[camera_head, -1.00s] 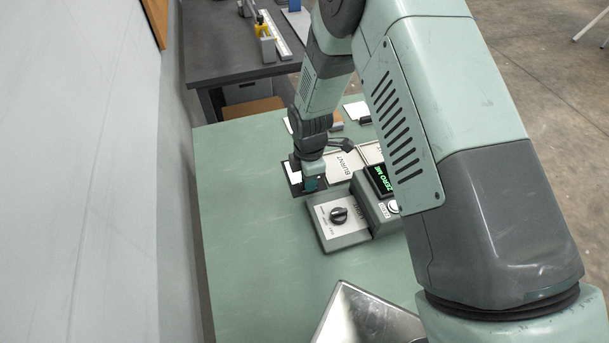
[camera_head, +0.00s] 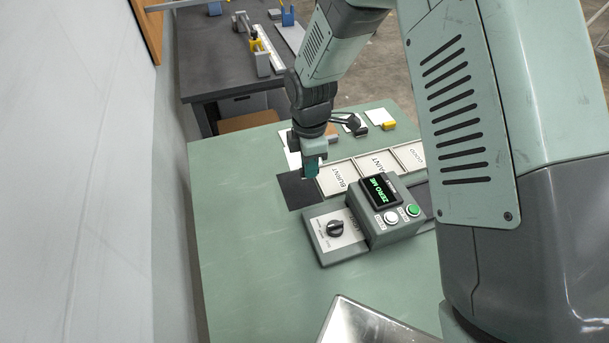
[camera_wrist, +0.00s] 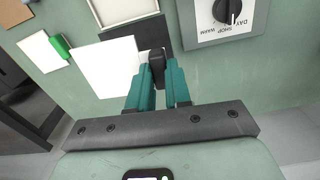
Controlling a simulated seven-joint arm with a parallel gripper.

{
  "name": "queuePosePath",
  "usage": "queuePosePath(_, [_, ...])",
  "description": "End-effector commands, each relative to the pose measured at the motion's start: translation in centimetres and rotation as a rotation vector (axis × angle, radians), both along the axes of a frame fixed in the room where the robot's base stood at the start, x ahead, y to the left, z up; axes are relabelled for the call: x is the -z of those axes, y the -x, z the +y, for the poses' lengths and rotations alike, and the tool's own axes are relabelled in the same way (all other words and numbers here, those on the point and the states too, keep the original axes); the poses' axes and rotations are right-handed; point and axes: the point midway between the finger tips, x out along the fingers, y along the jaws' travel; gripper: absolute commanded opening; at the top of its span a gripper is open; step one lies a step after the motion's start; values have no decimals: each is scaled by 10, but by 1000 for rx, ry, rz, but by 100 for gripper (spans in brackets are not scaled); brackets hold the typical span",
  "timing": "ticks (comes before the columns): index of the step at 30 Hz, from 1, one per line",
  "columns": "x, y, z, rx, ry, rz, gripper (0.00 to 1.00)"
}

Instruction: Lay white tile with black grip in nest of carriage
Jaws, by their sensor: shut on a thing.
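My gripper (camera_head: 312,170) is shut on the black grip (camera_wrist: 157,65) of a white tile.
Labelled trays, BURNT (camera_head: 338,179) among them, stand right of the mat. A control box (camera_head: 385,215) and dial panel (camera_head: 335,232) are in front. Other tiles, one with a yellow grip (camera_head: 389,126), lie behind. A gap separates the green bench (camera_head: 235,230) from the dark table.

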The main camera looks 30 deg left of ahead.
Motion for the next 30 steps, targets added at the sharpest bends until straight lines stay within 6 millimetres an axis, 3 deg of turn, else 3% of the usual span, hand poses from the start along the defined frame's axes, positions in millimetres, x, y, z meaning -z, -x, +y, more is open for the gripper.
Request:
queuePosePath(5, [-40,-33,-45,316,6,-15,0])
queuePosePath(12, [-106,-69,-139,950,13,-29,0])
queuePosePath(21, [-182,-73,-258,1829,5,-25,0])
queuePosePath(26, [-195,-72,-296,2284,1,-9,0])
queuePosePath(30, [-184,-81,-311,2651,2,8,0])
